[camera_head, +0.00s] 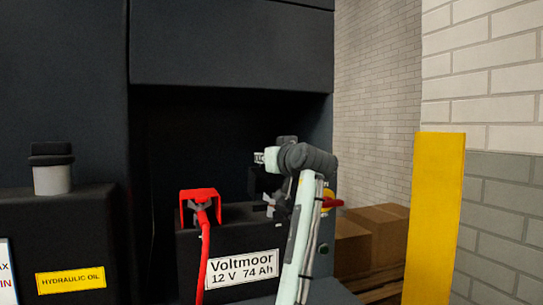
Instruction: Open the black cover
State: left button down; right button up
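The black battery (222,238), labelled Voltmoor 12 V 74 Ah, stands in a dark recess of the chassis. A red terminal cover (199,194) stands up at its left end, with a red cable (205,250) running down from under it. My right arm comes up from the bottom and bends left over the battery's right end. My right gripper (266,198) is small and dark there, close to the battery top; its finger opening is unclear. I cannot pick out the black cover for sure against the dark gripper and recess. My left gripper is out of view.
A hydraulic oil tank (90,228) with a black cap (51,154) is at left. A red handle (332,202) on a yellow disc is just right of my arm. Cardboard boxes (380,235), a yellow post (434,220) and a brick wall (490,90) are at right.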

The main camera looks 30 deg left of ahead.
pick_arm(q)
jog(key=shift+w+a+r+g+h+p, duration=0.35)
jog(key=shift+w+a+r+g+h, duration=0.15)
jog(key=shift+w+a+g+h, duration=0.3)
pick_arm(e)
jog(key=shift+s+d+f, duration=0.2)
jog(key=shift+s+f, duration=0.3)
jog(key=shift+f, duration=0.3)
jog(key=shift+s+d+f, duration=0.2)
jog(key=shift+s+f, duration=0.3)
jog(key=shift+f, duration=0.25)
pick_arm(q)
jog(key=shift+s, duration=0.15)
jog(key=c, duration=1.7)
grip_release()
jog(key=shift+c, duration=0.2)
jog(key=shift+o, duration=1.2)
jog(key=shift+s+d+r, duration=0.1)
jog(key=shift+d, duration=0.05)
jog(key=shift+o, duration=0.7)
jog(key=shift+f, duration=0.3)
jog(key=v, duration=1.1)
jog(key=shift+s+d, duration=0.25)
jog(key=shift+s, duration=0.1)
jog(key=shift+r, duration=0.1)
